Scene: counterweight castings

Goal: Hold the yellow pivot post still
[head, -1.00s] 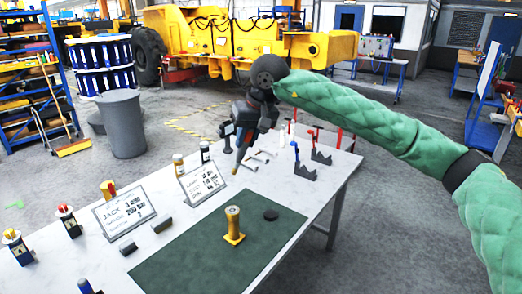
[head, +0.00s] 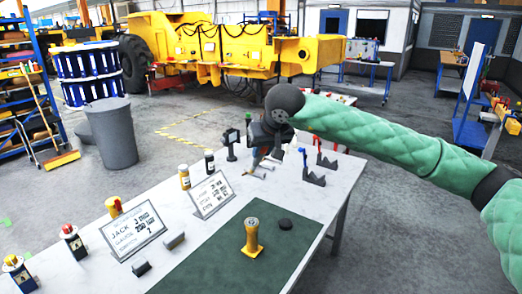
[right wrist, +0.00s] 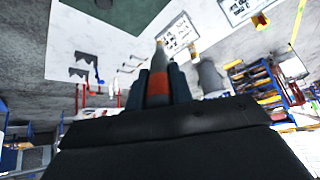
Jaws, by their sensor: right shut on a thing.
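The yellow pivot post (head: 252,238) stands upright on the dark green mat (head: 210,272), on a square yellow foot. No gripper touches it. My right gripper (head: 262,150) is beyond the post, above the far part of the table. It is shut on a slim grey tool with a red band (right wrist: 158,84), seen between the fingers in the right wrist view. What the tool is I cannot tell. My left gripper is not in view.
A black disc (head: 285,224) lies right of the post.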

